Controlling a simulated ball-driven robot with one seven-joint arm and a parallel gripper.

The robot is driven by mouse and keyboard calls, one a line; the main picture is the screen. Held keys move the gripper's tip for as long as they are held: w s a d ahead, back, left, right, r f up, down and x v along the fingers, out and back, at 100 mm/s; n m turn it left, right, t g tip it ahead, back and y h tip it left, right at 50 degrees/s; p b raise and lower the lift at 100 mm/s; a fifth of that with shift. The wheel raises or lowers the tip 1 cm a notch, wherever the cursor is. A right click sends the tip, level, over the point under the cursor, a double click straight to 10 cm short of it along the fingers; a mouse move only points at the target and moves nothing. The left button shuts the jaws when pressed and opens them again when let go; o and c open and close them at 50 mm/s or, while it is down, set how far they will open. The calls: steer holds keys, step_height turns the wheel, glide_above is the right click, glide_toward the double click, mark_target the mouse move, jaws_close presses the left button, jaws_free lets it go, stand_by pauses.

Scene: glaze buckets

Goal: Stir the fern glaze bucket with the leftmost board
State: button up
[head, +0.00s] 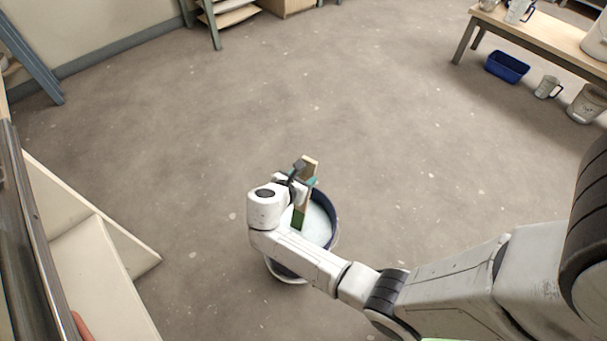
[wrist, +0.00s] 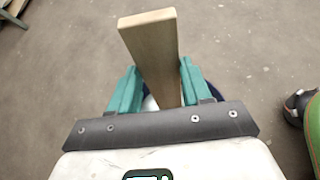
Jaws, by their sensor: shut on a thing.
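A bucket (head: 322,221) with a dark blue rim and pale glaze inside stands on the floor in the head view, partly hidden behind my arm. My gripper (head: 299,186) is above the bucket's far left part, with its teal fingers shut on a wooden board (head: 309,168). The board is slightly tilted, and its green lower part (head: 297,219) reaches down at the bucket's opening. I cannot tell how deep its end is. In the wrist view the board (wrist: 152,50) stands between the teal fingers of my gripper (wrist: 156,88), and the bucket's dark rim shows behind them.
A pale angular panel (head: 100,250) is at the left. The floor beyond the bucket is clear.

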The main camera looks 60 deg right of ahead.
steer(key=shift+w+a+f+b, duration=0.1)
steer(key=shift+a+f+b, duration=0.1)
steer(key=shift+f+b, duration=0.5)
steer(key=shift+s+a+f+b, duration=0.15)
steer(key=shift+f+b, duration=0.2)
steer(key=shift+f, duration=0.7)
steer(key=shift+w+a+f+b, duration=0.2)
steer(key=shift+f+b, duration=0.3)
steer(key=shift+f, duration=0.35)
